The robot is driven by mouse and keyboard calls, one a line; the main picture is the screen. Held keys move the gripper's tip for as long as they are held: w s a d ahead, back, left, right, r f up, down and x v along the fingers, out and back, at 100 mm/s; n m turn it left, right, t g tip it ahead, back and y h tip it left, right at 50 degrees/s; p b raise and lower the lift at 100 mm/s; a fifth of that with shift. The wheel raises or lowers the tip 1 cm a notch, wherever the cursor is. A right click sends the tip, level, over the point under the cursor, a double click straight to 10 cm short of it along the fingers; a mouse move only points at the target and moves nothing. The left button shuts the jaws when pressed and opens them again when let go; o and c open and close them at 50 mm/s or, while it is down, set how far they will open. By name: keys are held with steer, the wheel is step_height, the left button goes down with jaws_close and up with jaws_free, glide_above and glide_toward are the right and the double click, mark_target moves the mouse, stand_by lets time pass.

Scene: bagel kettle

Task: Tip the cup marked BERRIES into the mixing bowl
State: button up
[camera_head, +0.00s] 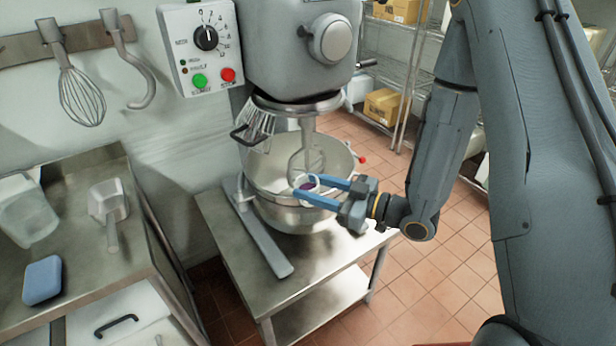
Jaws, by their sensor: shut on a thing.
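The bowl's contents cannot be made out.
The steel stand (222,232) carries the mixer. A left counter (70,195) holds a clear tub (28,212), a scoop (108,202) and a blue block (42,280). Shelves stand behind.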

steer(key=shift+w+d, duration=0.15)
steer(key=shift+w, duration=0.7)
steer(key=w+d+r+n+t+h+b, duration=0.1)
steer(key=w+d+n+t+h+b, duration=0.1)
steer(key=w+n+h+b, duration=0.6)
steer(key=n+h+b, duration=0.1)
steer(key=n+b, duration=0.2)
steer(key=b, duration=0.3)
steer(key=shift+w+d+n+t+h, duration=0.25)
steer(key=shift+w+n+t+h, duration=0.05)
steer(key=shift+w+n, duration=0.1)
steer(key=shift+r+b, duration=0.15)
steer(key=shift+b, duration=0.3)
steer(key=shift+s, duration=0.1)
stand_by(1.1)
